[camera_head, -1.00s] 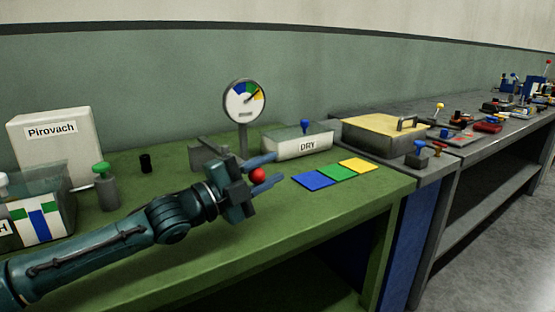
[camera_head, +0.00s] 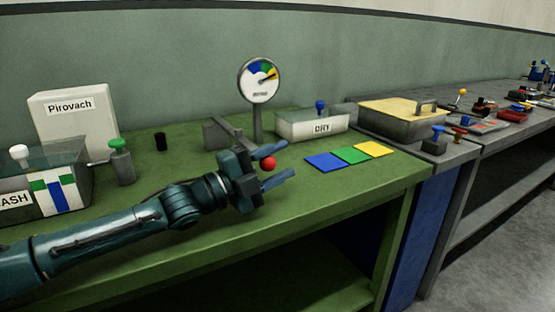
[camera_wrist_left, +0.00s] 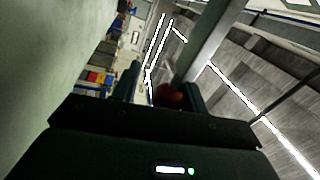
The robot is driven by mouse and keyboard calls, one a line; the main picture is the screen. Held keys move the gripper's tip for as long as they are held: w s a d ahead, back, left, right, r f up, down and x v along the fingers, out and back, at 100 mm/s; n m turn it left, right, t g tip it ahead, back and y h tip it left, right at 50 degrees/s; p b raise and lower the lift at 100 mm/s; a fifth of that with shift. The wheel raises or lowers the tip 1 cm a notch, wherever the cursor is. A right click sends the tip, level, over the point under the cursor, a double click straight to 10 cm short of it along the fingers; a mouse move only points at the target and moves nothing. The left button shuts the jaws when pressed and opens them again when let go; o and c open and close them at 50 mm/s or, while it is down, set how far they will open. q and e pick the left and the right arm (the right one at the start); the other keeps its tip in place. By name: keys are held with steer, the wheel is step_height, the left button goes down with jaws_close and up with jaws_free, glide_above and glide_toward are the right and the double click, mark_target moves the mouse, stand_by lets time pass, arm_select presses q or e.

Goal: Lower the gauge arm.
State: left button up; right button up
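The gauge (camera_head: 259,82) is a round white dial with blue, green and yellow sectors on a grey post. Its needle points right, toward the yellow side. A grey bar, the gauge arm (camera_head: 228,133), runs from a block beside the post toward a red ball knob (camera_head: 268,163). My left gripper (camera_head: 277,163) has its two fingers apart, one on each side of the knob. In the left wrist view the red knob (camera_wrist_left: 168,96) sits between the fingers, nearer the right one, with a gap on the left. The gripper body hides part of the arm. My right gripper is not in view.
Blue, green and yellow cards (camera_head: 350,155) lie right of the gripper on the green bench (camera_head: 190,232). A DRY box (camera_head: 312,126) stands behind them. A green-topped valve (camera_head: 121,162), black cylinder (camera_head: 160,142) and WASH tank (camera_head: 45,190) are at left.

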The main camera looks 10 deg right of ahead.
arm_select(q)
steer(key=shift+o, duration=0.4)
steer(key=shift+a, duration=0.15)
steer(key=p+v, duration=0.1)
steer(key=v, duration=0.6)
steer(key=shift+s+a, duration=0.1)
steer(key=shift+s, duration=0.05)
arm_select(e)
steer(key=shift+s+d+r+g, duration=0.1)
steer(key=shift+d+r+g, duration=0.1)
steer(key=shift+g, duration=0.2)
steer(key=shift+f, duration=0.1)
